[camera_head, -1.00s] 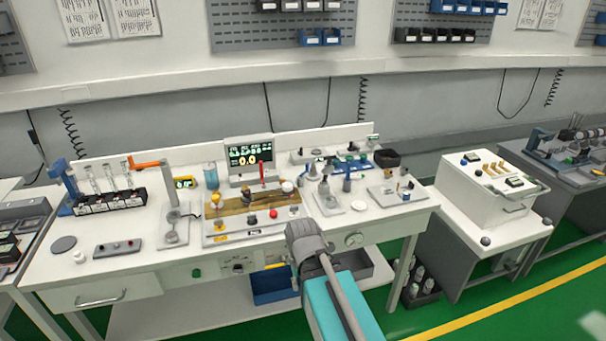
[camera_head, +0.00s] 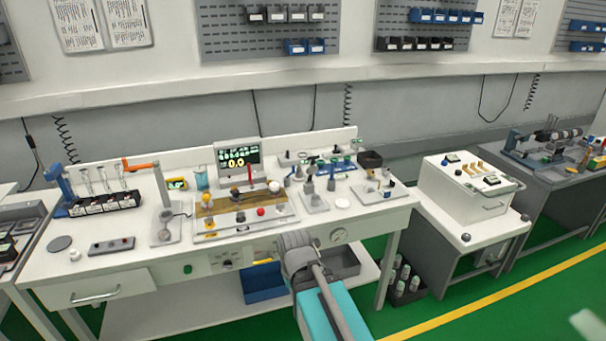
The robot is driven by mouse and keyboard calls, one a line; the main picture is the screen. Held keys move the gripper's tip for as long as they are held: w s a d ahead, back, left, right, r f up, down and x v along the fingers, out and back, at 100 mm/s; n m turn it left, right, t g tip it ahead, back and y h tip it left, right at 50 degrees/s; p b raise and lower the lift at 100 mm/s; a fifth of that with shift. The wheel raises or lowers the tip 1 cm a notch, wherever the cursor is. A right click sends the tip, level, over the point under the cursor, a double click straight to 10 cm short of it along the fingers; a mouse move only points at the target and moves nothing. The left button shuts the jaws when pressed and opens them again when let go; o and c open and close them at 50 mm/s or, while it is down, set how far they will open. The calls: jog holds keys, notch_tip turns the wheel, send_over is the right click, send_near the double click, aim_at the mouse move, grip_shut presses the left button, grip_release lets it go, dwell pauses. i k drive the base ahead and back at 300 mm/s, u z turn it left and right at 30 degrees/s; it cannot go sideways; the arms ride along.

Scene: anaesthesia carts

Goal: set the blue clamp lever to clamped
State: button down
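No lever can be made out for certain as the blue clamp lever at this distance. A blue upright part (camera_head: 59,180) stands at the left end of the white bench (camera_head: 130,265), beside a rack of clear tubes (camera_head: 104,203). Small blue parts (camera_head: 338,164) also sit at the back right of the bench. Whether either carries the lever, and its setting, is too small to tell. My arm, with a teal link and grey joint, reaches up in front of the bench's front edge. My gripper cannot be made out.
The bench holds a display (camera_head: 238,157), a panel with a red knob (camera_head: 261,211) and an orange-armed stand (camera_head: 164,222). A blue bin (camera_head: 263,284) is under it. A white cart (camera_head: 465,190) stands to the right. Green floor at the lower right is open.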

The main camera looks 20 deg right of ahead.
aim_at(287, 179)
jog(key=k, duration=1.05)
jog(key=z, duration=0.4)
jog(key=i, duration=1.05)
jog(key=z, duration=0.3)
jog(key=i, duration=1.35)
jog(key=u, duration=0.15)
